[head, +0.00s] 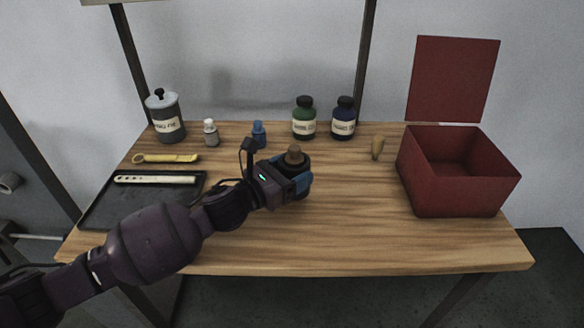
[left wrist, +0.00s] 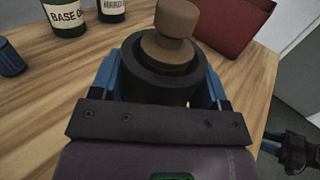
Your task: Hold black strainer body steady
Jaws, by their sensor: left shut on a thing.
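The black strainer body (head: 303,163) stands upright on the wooden table near its middle, with a brown knob-shaped piece (head: 294,155) on top. My left gripper (head: 297,182) is shut on the strainer body, its blue fingers on either side of it. In the left wrist view, the black strainer body (left wrist: 145,87) sits between the blue fingers, and the brown piece (left wrist: 172,35) rests in its top. The lower part of the body is hidden by the gripper.
An open red box (head: 459,196) stands at the right. A grey canister (head: 165,121), a white bottle (head: 211,138), a blue bottle (head: 259,137), a green jar (head: 304,127) and a dark blue jar (head: 343,130) line the back. A small tan object (head: 377,148) stands near the box. A dark tray (head: 103,211) lies left. The front right is clear.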

